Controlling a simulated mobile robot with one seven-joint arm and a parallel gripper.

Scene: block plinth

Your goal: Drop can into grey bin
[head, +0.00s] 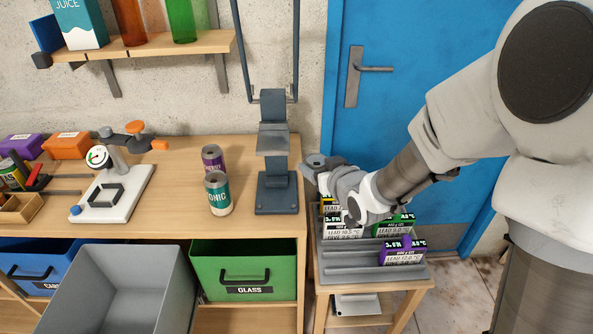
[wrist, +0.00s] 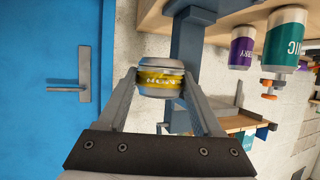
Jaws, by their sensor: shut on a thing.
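My gripper (head: 318,166) is at the right of the bench, above the small side table. In the wrist view its fingers (wrist: 160,78) are shut on a short silver can with a yellow label (wrist: 161,80), whose lettering I cannot fully read. In the head view only the grey end of the held can shows. The grey bin (head: 160,280) is open and stands at the lower left, in front of the bench. A purple can (head: 212,158) and a teal can (head: 218,195) stand upright on the bench; they also show in the wrist view.
A dark blue-grey upright press (head: 275,165) stands between the cans and my gripper. A green bin marked GLASS (head: 243,268) and a blue bin (head: 40,262) sit under the bench. A grey tray (head: 350,255) with several small boxes lies below my gripper.

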